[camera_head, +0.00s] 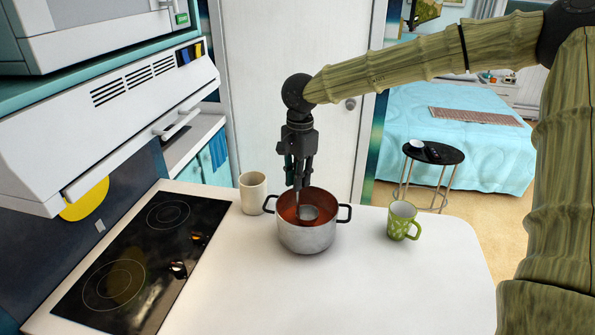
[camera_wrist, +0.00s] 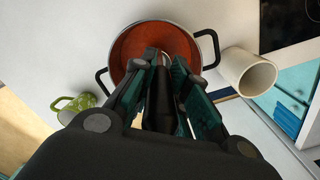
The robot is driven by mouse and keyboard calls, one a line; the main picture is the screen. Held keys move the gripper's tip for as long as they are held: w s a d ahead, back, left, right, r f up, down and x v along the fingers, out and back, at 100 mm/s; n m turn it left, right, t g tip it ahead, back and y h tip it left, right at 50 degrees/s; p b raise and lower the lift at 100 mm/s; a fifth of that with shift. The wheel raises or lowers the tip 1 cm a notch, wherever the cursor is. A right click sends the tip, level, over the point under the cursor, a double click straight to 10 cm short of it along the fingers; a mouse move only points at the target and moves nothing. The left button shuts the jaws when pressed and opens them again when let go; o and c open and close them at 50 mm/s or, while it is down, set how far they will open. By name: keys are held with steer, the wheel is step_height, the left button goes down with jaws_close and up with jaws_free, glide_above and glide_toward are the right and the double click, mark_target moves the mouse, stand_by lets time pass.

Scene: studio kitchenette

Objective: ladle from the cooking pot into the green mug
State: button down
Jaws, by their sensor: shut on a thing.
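The cooking pot (camera_head: 307,237) is steel with two black handles and stands on the white counter. Its inside is orange-red, and it also shows in the wrist view (camera_wrist: 121,52). My gripper (camera_head: 298,185) points straight down over the pot, shut on the ladle's handle. The ladle (camera_head: 308,212) hangs with its round bowl inside the pot; the wrist view shows its dark handle (camera_wrist: 161,95) between the fingers. The green mug (camera_head: 401,221), with a pale pattern, stands upright on the counter right of the pot. It is at the left in the wrist view (camera_wrist: 75,107).
A cream mug (camera_head: 252,193) stands close behind the pot's left handle. A black cooktop (camera_head: 145,260) lies to the left, under a white range hood (camera_head: 120,95). The counter (camera_head: 390,285) is clear in front of the pot and green mug.

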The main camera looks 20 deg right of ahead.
mark_target(298, 200)
steer(key=shift+f, duration=2.15)
steer(key=shift+r, duration=0.1)
step_height(298, 200, up, 12)
steer(key=p, duration=1.1)
steer(key=shift+r, duration=1.45)
